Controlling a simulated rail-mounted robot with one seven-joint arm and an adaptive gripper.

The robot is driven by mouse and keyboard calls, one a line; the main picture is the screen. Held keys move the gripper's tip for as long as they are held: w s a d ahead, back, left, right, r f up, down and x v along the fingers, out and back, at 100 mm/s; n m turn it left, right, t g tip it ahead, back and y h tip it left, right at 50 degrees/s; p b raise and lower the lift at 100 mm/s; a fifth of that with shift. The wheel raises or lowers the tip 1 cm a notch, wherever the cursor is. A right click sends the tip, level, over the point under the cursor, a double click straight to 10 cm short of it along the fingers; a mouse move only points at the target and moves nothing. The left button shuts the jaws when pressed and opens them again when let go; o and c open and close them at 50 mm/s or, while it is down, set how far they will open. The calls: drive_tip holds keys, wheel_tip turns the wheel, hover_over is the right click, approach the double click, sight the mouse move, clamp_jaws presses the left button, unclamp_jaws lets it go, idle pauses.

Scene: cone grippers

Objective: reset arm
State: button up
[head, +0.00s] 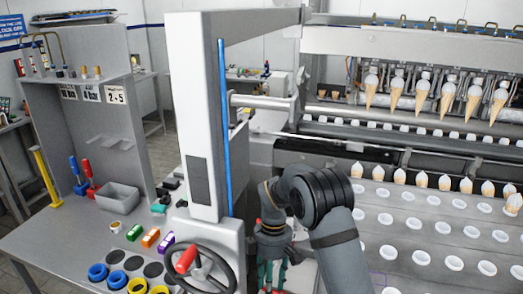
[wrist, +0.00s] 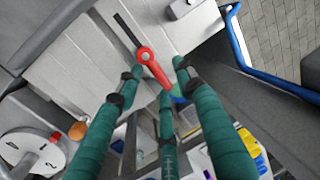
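My arm bends down at the lower middle of the head view, and my gripper (head: 272,280) points downward there, just right of the white column (head: 196,120). Its fingertips are cut off or hidden in that view. In the wrist view, my gripper (wrist: 158,75) shows three green-wrapped fingers standing apart, with nothing held between them. A red lever (wrist: 152,65) on a slotted grey panel (wrist: 95,60) appears between the fingertips. I cannot tell whether a finger touches it.
A handwheel with a red knob (head: 186,259) is left of my gripper. The conveyor (head: 415,225) with rows of white cups and cones is on the right. A grey bench (head: 60,240) with tools and coloured rolls is at left. A blue rail (wrist: 275,90) edges the wrist view.

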drive_tip(key=shift+w+r, duration=0.1)
drive_tip(key=shift+r, duration=0.75)
drive_tip(key=shift+f, duration=0.1)
